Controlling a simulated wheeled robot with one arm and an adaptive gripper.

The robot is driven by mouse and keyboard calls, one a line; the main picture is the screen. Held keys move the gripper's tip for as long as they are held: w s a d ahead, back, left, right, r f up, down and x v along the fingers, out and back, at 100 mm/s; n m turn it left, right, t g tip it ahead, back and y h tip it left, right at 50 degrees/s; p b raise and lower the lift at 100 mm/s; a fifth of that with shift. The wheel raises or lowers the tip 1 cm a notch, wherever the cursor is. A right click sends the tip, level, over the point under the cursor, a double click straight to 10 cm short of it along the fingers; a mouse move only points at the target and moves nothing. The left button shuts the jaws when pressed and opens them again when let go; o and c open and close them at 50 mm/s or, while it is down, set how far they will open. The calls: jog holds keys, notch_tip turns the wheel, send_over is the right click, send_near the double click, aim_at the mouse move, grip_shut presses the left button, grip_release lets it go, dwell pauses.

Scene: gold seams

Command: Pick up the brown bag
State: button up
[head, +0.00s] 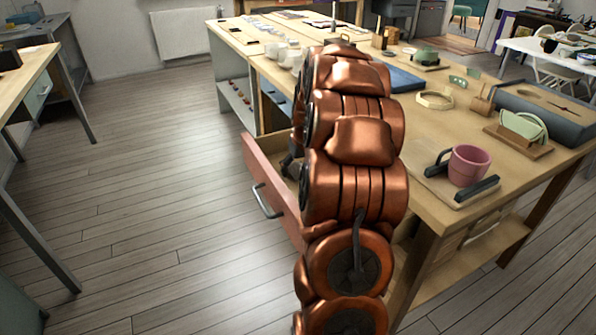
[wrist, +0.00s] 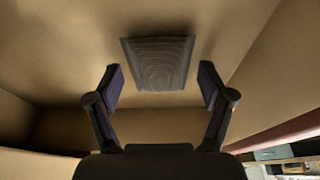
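A flat, roughly square dark grey-brown thing with a ridged pattern (wrist: 158,62), which may be the brown bag, lies on the tan floor of the drawer in the wrist view. My gripper (wrist: 161,84) is open, with one finger at each side of it and clear gaps between. Nothing is held. In the head view the pulled-out drawer (head: 274,191) has a reddish front with a metal handle. My copper arm hides most of its inside, and the bag does not show there.
The wooden workbench (head: 410,118) stands over the drawer, with a pink mug (head: 468,165) on a holder, a green bowl (head: 522,124) and a blue-grey box (head: 547,107) on top. Drawer walls surround my gripper. The floor at left is clear.

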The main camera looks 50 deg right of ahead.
jog(key=c, duration=1.3)
